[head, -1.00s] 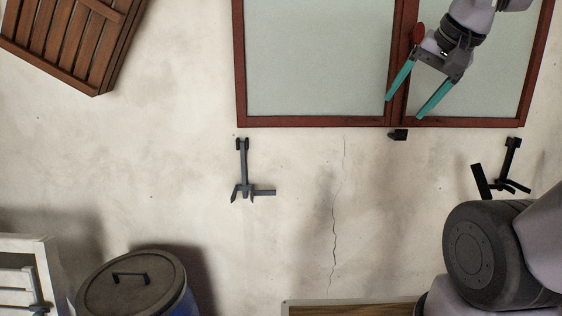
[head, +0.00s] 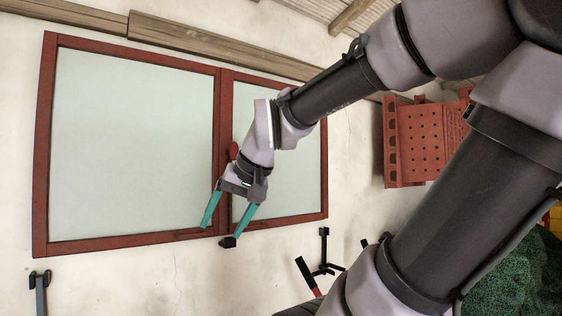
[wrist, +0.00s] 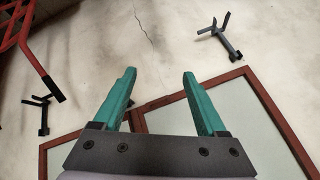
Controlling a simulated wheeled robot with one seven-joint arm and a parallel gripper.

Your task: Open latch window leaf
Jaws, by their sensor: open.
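The window has a red-brown frame and two pale panes, a wide left leaf (head: 135,140) and a narrower right leaf (head: 300,165), meeting at a middle upright. A red oval knob (head: 233,150) shows at that upright, just above my gripper. A small black block (head: 228,242) sits at the lower edge below the upright. My gripper (head: 221,231) is open, its teal fingers pointing down by the upright's lower end, with the right tip near the block. In the wrist view, the open fingers (wrist: 159,76) have bare wall and frame between them. Whether they touch anything cannot be told.
Black wall hooks (head: 324,255) (wrist: 222,40) are below the window. A red perforated rack (head: 425,140) hangs at the right, and a wooden beam (head: 200,40) runs above. A red tool (wrist: 38,65) shows in the wrist view. The wall under the window is mostly bare.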

